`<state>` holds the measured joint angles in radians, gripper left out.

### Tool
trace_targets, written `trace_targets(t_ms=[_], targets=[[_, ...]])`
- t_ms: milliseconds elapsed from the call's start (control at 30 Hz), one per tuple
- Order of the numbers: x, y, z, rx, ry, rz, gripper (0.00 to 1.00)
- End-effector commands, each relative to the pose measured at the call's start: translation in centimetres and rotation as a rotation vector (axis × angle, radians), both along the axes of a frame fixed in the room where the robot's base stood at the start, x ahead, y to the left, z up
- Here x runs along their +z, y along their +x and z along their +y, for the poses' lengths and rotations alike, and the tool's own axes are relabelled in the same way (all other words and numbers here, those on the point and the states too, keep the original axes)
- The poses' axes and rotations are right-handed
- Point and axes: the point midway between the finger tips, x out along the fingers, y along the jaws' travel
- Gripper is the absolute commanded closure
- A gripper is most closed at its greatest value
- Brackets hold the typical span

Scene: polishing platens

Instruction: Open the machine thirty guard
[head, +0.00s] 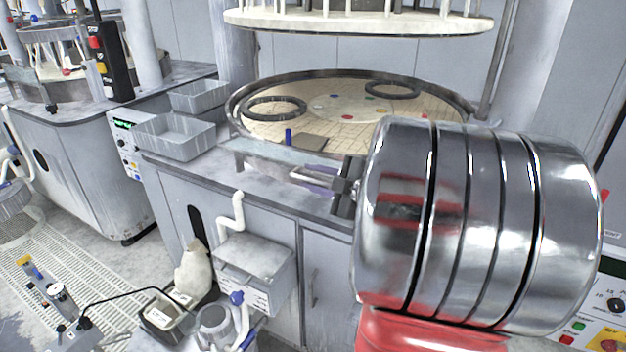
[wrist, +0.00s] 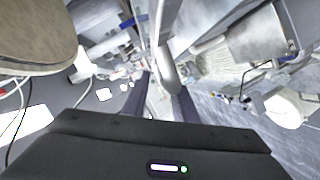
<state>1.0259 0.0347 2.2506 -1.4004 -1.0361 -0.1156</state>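The nearest machine has a round dark-rimmed table (head: 238,112) under a raised white upper plate (head: 350,22). A pale, flat strip (head: 262,158), which may be the guard, lies along the table's front edge; no number thirty is readable. My gripper (head: 306,178) is at the right part of this strip, pointing left; contact cannot be told. In the wrist view, its two dark purple fingers (wrist: 161,103) stand apart. A glossy pale curved bar (wrist: 166,68) shows beyond and between them, with no clear grip on it. My large shiny wrist hides the machine's right front.
Two grey trays (head: 176,150) stand left of the table. A white box (head: 254,275) with a pipe hangs on the cabinet front. A white sack (head: 193,270) and a bucket (head: 214,326) stand below. A control panel (head: 600,318) is at the right edge.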

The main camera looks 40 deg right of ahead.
Motion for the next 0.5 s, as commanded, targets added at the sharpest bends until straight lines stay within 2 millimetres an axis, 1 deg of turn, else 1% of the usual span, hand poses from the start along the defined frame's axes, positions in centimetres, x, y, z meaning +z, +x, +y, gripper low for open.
trace_targets(t_ms=[333, 500], targets=[[0.08, -0.07, -0.07, -0.002, 0.000, -0.001, 0.70], [0.28, -0.87, -0.18, -0.003, -0.002, -0.001, 0.70]])
